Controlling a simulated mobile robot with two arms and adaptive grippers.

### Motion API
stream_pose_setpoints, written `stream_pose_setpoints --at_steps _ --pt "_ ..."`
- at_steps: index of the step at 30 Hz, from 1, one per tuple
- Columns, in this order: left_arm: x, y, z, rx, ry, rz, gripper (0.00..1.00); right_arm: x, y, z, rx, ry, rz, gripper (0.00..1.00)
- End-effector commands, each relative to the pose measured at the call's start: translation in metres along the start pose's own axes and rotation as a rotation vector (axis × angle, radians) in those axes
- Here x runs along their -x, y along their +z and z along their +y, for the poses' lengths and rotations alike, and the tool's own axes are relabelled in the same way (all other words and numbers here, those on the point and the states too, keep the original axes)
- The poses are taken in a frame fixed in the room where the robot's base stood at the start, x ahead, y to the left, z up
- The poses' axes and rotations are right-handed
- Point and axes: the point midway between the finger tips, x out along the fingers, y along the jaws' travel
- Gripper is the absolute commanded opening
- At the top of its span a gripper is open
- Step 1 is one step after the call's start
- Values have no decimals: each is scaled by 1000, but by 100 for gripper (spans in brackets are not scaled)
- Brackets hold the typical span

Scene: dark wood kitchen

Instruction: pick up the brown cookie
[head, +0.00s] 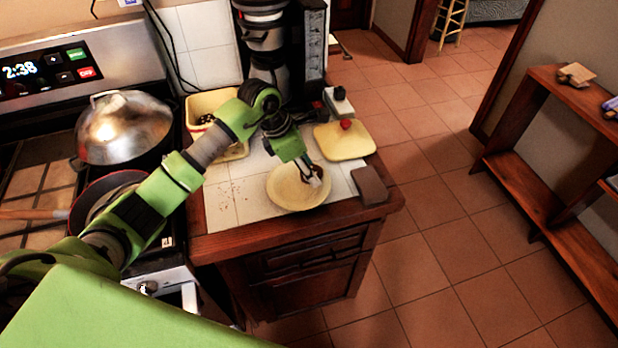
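My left gripper (314,178) points down over a round cream plate (285,197) on the tiled counter. A small dark brown patch, probably the brown cookie (318,170), shows right at its fingertips, at the plate's upper right side. The fingers partly cover it, and I cannot tell whether they are closed on it or only beside it. My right gripper is not in view.
A cream container (208,103) with dark contents stands behind my arm. A yellow lid with a red knob (344,143) and a brown square block (369,185) lie right of the plate. A coffee maker (268,50) stands behind; the stove with a domed pan (122,127) is left.

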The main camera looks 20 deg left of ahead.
Motion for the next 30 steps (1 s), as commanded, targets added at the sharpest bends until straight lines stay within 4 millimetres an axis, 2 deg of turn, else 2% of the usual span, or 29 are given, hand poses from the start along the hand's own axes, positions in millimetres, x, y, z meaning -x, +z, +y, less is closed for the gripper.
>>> stream_pose_setpoints --at_steps 1,9,15,21,30 --pt "4 8 5 -3 7 -4 27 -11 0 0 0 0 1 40" --pt "41 70 29 -3 7 -4 27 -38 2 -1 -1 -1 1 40" --pt "43 112 50 1 4 -1 27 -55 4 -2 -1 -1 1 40" --pt "46 136 62 0 1 0 27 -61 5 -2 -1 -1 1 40" --pt "47 150 69 -1 1 0 27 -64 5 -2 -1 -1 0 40"
